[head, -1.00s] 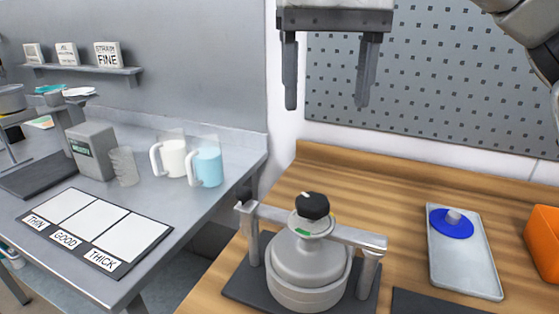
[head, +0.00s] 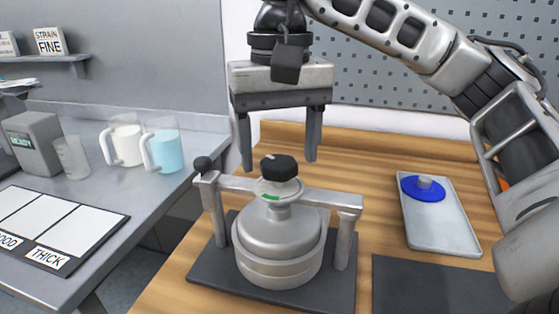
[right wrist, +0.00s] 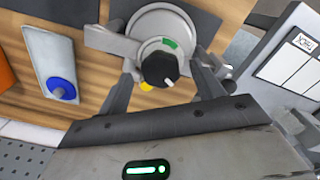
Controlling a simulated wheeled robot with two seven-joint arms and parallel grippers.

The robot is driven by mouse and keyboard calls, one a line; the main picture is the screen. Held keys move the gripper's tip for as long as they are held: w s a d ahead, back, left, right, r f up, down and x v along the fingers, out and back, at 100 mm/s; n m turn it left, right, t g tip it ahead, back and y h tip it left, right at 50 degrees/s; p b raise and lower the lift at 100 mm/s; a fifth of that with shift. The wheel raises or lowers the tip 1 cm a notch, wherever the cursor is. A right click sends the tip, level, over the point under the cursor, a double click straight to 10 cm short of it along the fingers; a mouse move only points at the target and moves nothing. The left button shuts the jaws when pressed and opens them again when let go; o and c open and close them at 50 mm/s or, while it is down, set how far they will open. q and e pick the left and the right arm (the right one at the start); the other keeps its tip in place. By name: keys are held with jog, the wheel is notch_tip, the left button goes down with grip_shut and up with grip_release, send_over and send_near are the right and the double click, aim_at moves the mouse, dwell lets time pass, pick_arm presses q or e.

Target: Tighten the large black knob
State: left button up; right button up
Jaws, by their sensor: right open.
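The large black knob (head: 279,168) sits on top of a grey metal drum (head: 278,245), at the middle of a metal crossbar clamp. A green mark shows on the disc just under the knob. In the right wrist view the knob (right wrist: 159,68) has a white pointer line and lies between my finger tips. My right gripper (head: 279,165) is open, pointing down, its fingers to either side of the knob and seemingly a little behind or above it. It also shows in the right wrist view (right wrist: 168,80). No contact is visible. My left gripper is not in view.
A smaller black ball knob (head: 202,164) stands at the crossbar's left end. A grey tray (head: 443,226) with a blue disc (head: 423,188) lies to the right, beside a dark mat (head: 440,287). Two jugs, one white (head: 123,143) and one blue (head: 164,151), stand on the left bench.

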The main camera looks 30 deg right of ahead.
jog(key=shift+f, duration=0.55)
jog(key=c, duration=1)
